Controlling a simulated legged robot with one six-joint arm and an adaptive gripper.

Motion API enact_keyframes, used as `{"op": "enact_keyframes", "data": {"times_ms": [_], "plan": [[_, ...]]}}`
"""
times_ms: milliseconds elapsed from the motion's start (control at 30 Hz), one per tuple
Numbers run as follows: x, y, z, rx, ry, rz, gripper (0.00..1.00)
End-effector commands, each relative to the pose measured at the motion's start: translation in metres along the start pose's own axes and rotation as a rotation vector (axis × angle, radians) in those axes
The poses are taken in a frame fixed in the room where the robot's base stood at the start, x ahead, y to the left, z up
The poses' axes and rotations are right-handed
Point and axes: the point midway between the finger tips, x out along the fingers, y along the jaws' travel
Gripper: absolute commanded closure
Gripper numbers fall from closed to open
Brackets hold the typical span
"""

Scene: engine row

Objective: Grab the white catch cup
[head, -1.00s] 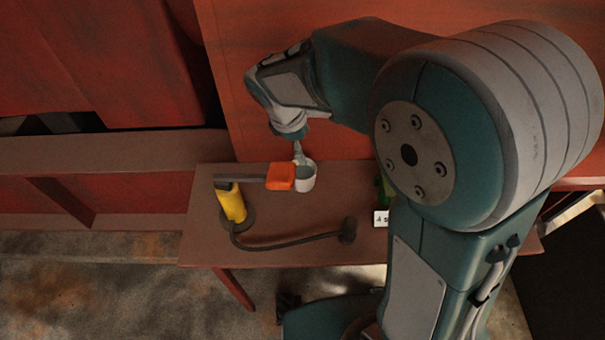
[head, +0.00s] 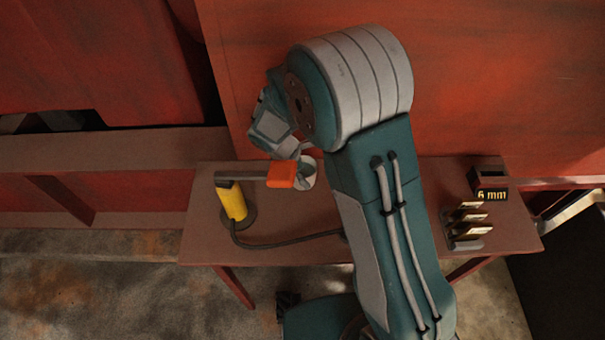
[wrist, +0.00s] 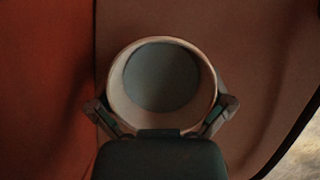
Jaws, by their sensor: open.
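The white catch cup (head: 309,180) stands on the brown bench, partly hidden by my gripper and an orange block. In the wrist view the cup (wrist: 120,102) is seen from above, upright, with a pale round rim and a grey inside. My gripper (wrist: 163,106) is open, with one finger on each side of the cup. I cannot tell whether the fingers touch its wall. In the head view my gripper (head: 303,168) is small and partly hidden at the cup.
An orange block (head: 281,175) on a dark bar sits against the cup's left side in the picture. A yellow cylinder (head: 232,202) with a dark cable stands left. A "6 mm" box (head: 488,182) and stacked metal pieces (head: 468,222) stand right. A red wall (head: 480,80) rises behind the bench (head: 290,222).

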Motion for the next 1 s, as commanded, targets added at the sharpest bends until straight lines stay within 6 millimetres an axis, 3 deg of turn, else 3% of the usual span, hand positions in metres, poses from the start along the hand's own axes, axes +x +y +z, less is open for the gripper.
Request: {"op": "enact_keyframes", "data": {"times_ms": [33, 67, 167, 267, 300, 567, 700, 1000], "plan": [[0.000, 0.000, 0.000, 0.000, 0.000, 0.000, 0.00], [0.000, 0.000, 0.000, 0.000, 0.000, 0.000, 0.09], [0.000, 0.000, 0.001, 0.001, 0.001, 0.000, 0.53], [0.000, 0.000, 0.001, 0.001, 0.001, 0.000, 0.56], [0.000, 0.000, 0.001, 0.001, 0.001, 0.000, 0.64], [-0.003, 0.000, 0.002, 0.001, 0.001, 0.000, 0.64], [-0.014, 0.000, 0.006, 0.002, 0.002, 0.003, 0.64], [-0.035, 0.000, -0.053, -0.005, 0.001, 0.003, 0.64]]}}
